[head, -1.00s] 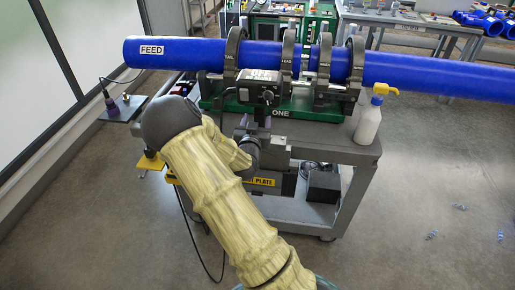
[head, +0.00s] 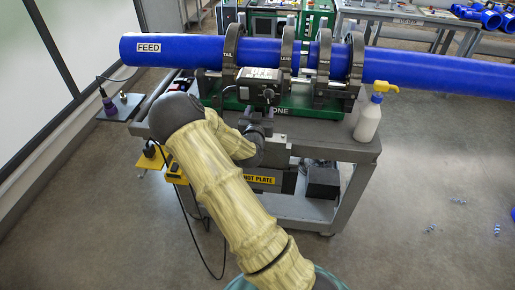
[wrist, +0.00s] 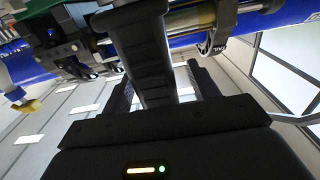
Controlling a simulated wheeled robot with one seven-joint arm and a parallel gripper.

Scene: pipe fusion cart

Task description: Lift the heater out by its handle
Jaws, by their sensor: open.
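My gripper (wrist: 163,90) is open in the wrist view. Its two dark fingers stand apart, one on each side of a dark upright bar (wrist: 147,50) that looks like the heater's handle. I cannot tell whether the fingers touch it. In the head view my gripper (head: 258,125) is at the front of the fusion machine, below the clamps, partly hidden by my own wrist. A yellow label ending in "PLATE" (head: 258,180) is on the cart's front below it. The heater's plate cannot be made out.
A blue pipe marked FEED (head: 180,50) lies in dark ring clamps (head: 289,60) above the green machine base (head: 310,112). A white bottle with yellow pump (head: 367,120) stands on the cart's right. A small shelf (head: 120,108) juts out left. Floor right of the cart is mostly clear.

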